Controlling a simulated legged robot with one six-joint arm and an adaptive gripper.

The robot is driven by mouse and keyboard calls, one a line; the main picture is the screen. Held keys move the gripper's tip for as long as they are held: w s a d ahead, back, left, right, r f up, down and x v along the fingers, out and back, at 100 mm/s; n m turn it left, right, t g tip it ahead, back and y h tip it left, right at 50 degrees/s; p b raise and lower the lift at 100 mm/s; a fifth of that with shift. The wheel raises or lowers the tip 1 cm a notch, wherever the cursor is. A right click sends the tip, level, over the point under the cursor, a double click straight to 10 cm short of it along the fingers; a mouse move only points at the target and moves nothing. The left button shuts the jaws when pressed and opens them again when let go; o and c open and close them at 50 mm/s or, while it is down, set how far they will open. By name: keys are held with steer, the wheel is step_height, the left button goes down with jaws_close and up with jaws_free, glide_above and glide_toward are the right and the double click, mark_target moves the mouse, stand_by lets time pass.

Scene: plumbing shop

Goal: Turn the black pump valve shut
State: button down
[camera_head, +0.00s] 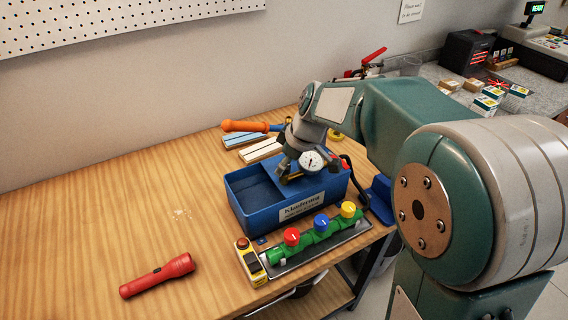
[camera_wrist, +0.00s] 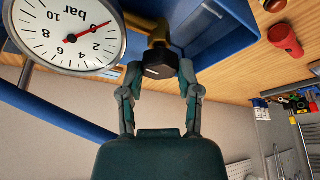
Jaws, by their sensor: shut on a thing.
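My gripper (camera_head: 287,176) is over the pump there, and the knob is hard to make out.
A green manifold (camera_head: 318,238) with red, blue and yellow knobs lies in front of the pump, next to a yellow device (camera_head: 250,264). A red flashlight (camera_head: 157,275) lies front left. An orange-handled tool (camera_head: 246,126) is behind. The bench's left side is clear.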

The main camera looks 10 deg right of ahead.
steer(key=shift+s+d+f+m, duration=0.1)
steer(key=shift+f+m, duration=0.05)
steer(key=shift+m, duration=0.15)
steer(key=m+h, duration=0.1)
steer(key=m, duration=0.2)
steer(key=shift+s+t, duration=0.1)
steer(key=shift+t, duration=0.3)
steer(key=m, duration=0.2)
steer(key=m+h, duration=0.1)
steer(key=m, duration=0.1)
steer(key=shift+t+h, duration=0.3)
steer(key=shift+t, duration=0.1)
steer(key=m, duration=0.2)
steer(key=m+h, duration=0.1)
steer(key=m, duration=0.1)
steer(key=shift+a+f+m+h, duration=0.1)
steer(key=shift+a+m+h, duration=0.1)
steer(key=shift+m+h, duration=0.8)
steer(key=shift+m, duration=1.1)
steer(key=shift+c, duration=1.5)
jaws_free()
steer(key=shift+a, duration=0.15)
